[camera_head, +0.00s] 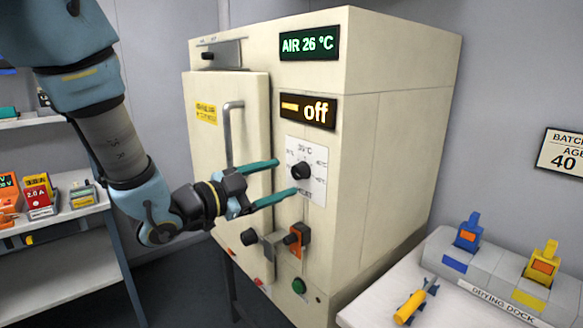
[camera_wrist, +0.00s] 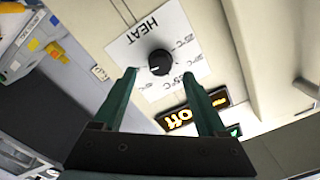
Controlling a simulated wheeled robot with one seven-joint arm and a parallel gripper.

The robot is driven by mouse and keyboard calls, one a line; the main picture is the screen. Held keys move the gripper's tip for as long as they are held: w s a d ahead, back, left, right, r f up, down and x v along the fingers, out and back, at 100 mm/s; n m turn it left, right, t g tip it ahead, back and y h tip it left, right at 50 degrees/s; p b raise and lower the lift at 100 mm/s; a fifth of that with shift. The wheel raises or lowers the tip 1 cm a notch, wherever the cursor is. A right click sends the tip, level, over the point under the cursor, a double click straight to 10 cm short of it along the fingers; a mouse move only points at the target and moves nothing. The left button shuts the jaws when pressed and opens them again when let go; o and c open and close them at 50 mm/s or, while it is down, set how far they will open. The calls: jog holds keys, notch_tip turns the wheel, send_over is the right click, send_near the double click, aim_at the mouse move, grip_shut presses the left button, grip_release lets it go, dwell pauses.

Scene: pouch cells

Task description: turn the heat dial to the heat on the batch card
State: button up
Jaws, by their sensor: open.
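The heat dial (camera_head: 300,171) is a black round knob on a white scale plate (camera_head: 318,187) on the front of the cream oven (camera_head: 395,130). In the wrist view the dial (camera_wrist: 160,62) lies just beyond the fingertips, roughly between them, with a light pointer line. My gripper (camera_head: 287,177) has two green fingers, open and apart, one above and one below the dial; it also shows in the wrist view (camera_wrist: 160,76). I cannot tell whether they touch it. The batch card (camera_head: 563,153) on the right wall is cut off; "40" shows.
The displays read "AIR 26 °C" (camera_head: 308,43) and "off" (camera_head: 306,111). Below the dial are an orange switch (camera_head: 297,238) and a green button (camera_head: 299,286). A drying dock (camera_head: 490,280) sits at lower right.

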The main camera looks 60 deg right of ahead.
aim_at(295, 173)
jog(key=shift+p+x, duration=0.6)
jog(key=shift+x, duration=1.65)
grip_shut()
